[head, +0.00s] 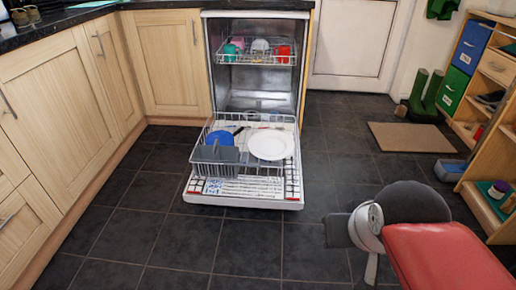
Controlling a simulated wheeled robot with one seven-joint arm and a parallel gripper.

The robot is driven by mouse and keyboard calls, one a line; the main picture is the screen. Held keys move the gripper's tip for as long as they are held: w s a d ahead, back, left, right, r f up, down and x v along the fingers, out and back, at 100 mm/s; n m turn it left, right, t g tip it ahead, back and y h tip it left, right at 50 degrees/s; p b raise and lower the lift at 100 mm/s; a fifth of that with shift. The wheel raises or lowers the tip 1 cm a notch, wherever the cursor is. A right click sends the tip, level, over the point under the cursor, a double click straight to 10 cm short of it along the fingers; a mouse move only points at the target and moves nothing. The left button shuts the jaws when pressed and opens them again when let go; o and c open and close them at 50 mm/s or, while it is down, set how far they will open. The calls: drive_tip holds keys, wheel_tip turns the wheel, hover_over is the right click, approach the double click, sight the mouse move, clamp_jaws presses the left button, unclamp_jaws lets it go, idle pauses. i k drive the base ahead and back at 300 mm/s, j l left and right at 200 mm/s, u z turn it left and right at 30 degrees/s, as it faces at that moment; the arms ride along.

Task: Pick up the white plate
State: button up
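The white plate (270,144) lies in the right part of the pulled-out lower rack (276,120) of the open dishwasher. It looks nearly flat, its face turned up. My arm reaches in from the lower right, and its end with my gripper (372,268) is in front of and to the right of the dishwasher door, well apart from the plate. My fingers are not shown clearly, so I cannot tell whether they are open. Nothing is visibly held.
A blue bowl (220,139) and a grey cutlery basket (215,154) are left of the plate. The upper rack (256,58) holds several cups. The open door (240,203) juts low over the tiled floor. Cabinets stand left; shelves (470,110) stand right.

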sight(267, 144)
drive_tip(key=i+l+u, duration=0.1)
drive_tip(key=u, duration=0.25)
drive_tip(key=i+l+u, duration=0.2)
drive_tip(key=u, duration=0.15)
drive_tip(key=i+l+u, duration=0.1)
drive_tip(key=u, duration=0.25)
drive_tip(key=i+l+u, duration=0.1)
drive_tip(key=l, duration=0.35)
drive_tip(key=i+l+u, duration=0.1)
drive_tip(key=i+l, duration=0.15)
drive_tip(key=l, duration=0.25)
drive_tip(key=i+l+u, duration=0.15)
drive_tip(key=l, duration=0.35)
drive_tip(key=i+l+u, duration=0.1)
drive_tip(key=l, duration=0.4)
drive_tip(key=i+l+u, duration=0.1)
drive_tip(key=l, duration=0.4)
drive_tip(key=l+u, duration=0.1)
drive_tip(key=l, duration=0.45)
drive_tip(key=i+l, duration=0.1)
drive_tip(key=l, duration=0.3)
drive_tip(key=i+l, duration=0.1)
drive_tip(key=l, duration=0.7)
drive_tip(key=i, duration=0.05)
